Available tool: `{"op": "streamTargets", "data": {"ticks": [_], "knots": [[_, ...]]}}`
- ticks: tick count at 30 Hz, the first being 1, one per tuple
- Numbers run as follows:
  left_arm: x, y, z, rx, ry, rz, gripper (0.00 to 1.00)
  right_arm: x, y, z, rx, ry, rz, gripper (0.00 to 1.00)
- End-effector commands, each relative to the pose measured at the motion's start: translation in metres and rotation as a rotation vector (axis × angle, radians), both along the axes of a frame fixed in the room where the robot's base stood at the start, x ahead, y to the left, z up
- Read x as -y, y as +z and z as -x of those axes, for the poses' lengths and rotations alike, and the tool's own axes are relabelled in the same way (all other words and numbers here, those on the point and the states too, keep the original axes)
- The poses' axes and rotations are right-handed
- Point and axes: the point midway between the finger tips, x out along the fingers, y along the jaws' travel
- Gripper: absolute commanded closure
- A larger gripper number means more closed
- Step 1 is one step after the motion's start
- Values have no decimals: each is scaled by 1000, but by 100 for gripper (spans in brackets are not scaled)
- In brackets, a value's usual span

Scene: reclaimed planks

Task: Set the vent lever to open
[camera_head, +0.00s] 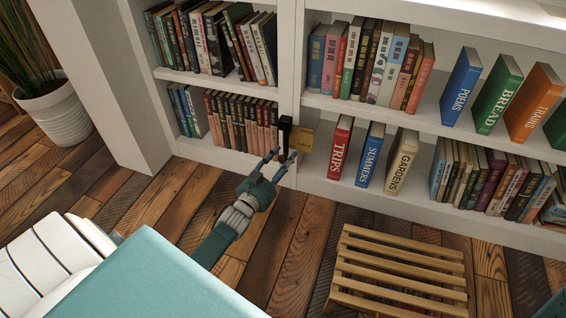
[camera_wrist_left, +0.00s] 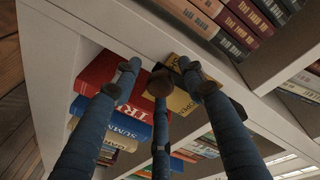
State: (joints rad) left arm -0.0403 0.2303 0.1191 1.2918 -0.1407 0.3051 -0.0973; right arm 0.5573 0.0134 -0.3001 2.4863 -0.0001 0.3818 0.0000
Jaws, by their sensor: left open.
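A dark upright lever-like part (camera_head: 285,131) stands at the front of the bookcase's middle upright. A small yellow plate (camera_head: 302,139) with faint lettering is just right of it. The yellow plate also shows behind the fingers in the left wrist view (camera_wrist_left: 181,101), with a dark part (camera_wrist_left: 238,108) beside it. My left gripper (camera_head: 282,155) is open, its fingers spread just below and in front of the lever. In the wrist view the fingers (camera_wrist_left: 160,85) partly cover the plate. I cannot tell whether they touch anything, or the lever's setting. My right gripper is not in view.
The white bookcase (camera_head: 293,60) holds many books. TRIPS (camera_head: 340,147), SUMMERS (camera_head: 370,155) and GARDENS (camera_head: 401,161) stand right of the plate. A slatted wooden stool (camera_head: 400,270) is on the plank floor at right. A potted plant (camera_head: 60,115) stands at left.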

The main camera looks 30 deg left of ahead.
Motion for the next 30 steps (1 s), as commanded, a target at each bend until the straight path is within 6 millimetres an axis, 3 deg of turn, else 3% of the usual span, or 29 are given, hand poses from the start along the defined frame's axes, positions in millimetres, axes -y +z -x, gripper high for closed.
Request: {"op": "streamTargets", "data": {"ticks": [7, 13, 14, 30], "knots": [[0, 0, -1, 0, 0, 0, 58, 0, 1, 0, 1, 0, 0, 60], [0, 0, -1, 0, 0, 0, 98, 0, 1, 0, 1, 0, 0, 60], [0, 0, -1, 0, 0, 0, 100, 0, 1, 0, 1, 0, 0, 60], [11, 2, -3, 25, -2, 106, 100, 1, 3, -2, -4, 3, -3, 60]]}}
